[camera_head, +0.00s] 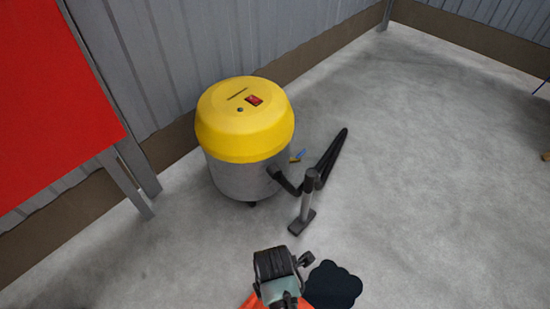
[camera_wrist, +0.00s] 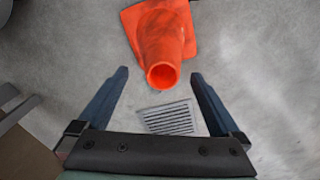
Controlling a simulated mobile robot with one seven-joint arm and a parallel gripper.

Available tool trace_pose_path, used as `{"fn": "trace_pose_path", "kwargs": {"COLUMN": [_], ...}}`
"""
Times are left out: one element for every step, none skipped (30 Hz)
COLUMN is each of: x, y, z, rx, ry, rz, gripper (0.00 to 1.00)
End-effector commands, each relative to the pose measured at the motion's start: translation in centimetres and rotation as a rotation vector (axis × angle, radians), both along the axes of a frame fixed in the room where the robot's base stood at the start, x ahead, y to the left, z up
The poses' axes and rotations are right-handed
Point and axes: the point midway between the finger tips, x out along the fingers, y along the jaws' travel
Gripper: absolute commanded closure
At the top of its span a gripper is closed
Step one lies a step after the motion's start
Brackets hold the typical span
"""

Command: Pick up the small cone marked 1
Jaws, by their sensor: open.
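An orange cone (camera_wrist: 162,40) shows in the wrist view at the top centre, with its square base toward the top edge and its hollow tip toward me. No number can be read on it. My gripper (camera_wrist: 159,76) is open, with one finger on each side of the cone's tip and a gap to each. I cannot tell the height of the fingers relative to the tip. In the head view, orange patches (camera_head: 250,302) show at the bottom edge, partly hidden by my wrist; whether they are this cone is unclear.
A yellow-topped vacuum (camera_head: 245,125) with a black hose and floor nozzle (camera_head: 302,222) stands by the wall. A dark flat patch (camera_head: 335,286) lies near my wrist. A red panel (camera_head: 50,100) stands at left. A floor grate (camera_wrist: 169,118) lies below the gripper. Right floor is mostly clear.

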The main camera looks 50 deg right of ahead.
Motion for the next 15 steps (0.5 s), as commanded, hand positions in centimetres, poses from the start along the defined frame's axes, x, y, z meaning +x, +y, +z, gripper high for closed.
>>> {"fn": "trace_pose_path", "kwargs": {"x": [0.0, 0.0, 0.0, 0.0, 0.0, 0.0, -0.1, -0.1, -0.2, -0.2, -0.3, -0.3, -0.4, -0.4, -0.4], "y": [0.0, 0.0, 0.0, 0.0, 0.0, 0.0, 0.0, 0.0, 0.0, 0.0, 0.0, 0.0, 0.0, -0.1, -0.1], "z": [-0.4, -0.5, -0.6, -0.6, -0.8, -1.0, -1.3, -1.6, -2.0, -2.4, -2.8, -3.3, -3.7, -4.1, -4.7], "rx": [0.000, -0.001, -0.001, -0.001, -0.001, -0.001, -0.001, -0.001, 0.000, 0.000, 0.000, 0.000, 0.000, 0.000, 0.000], "ry": [-0.001, -0.001, -0.001, -0.001, -0.001, -0.001, -0.001, -0.001, -0.001, -0.001, -0.001, -0.001, -0.001, -0.001, -0.001], "rz": [0.000, 0.000, 0.000, 0.000, -0.001, -0.001, -0.001, -0.001, -0.001, -0.001, -0.001, -0.001, -0.001, -0.001, -0.002], "gripper": [0.00, 0.00, 0.00, 0.00, 0.00, 0.00, 0.00, 0.00, 0.00, 0.00, 0.00, 0.00, 0.00, 0.00, 0.00]}}
